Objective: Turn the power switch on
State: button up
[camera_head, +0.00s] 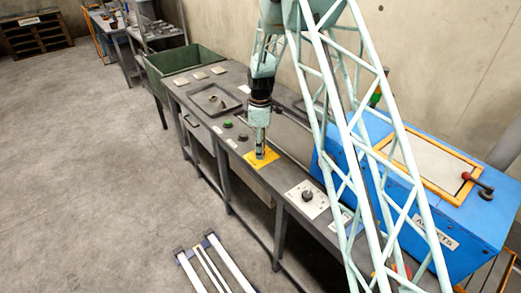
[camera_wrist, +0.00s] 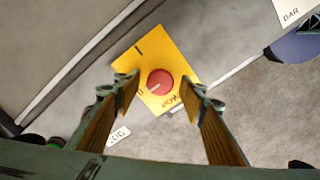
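The power switch (camera_wrist: 160,82) is a round red knob with a pale pointer line, set on a yellow plate (camera_wrist: 157,51) with partly readable lettering. In the wrist view it lies between and beyond my gripper's (camera_wrist: 162,95) two fingers, which stand apart on either side of it. I see no contact with the knob. In the head view my gripper (camera_head: 260,152) points down over the yellow plate (camera_head: 268,157) at the front of the grey bench, and the knob itself is hidden by it.
The grey bench (camera_head: 240,103) carries a shallow tray (camera_head: 214,99), a green button (camera_head: 228,123) and a dark knob on a white plate (camera_head: 307,197). A blue cabinet (camera_head: 440,205) stands to the right. A green bin (camera_head: 175,58) is at the far end.

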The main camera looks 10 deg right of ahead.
jog(key=shift+c, duration=0.2)
jog(key=c, duration=0.8)
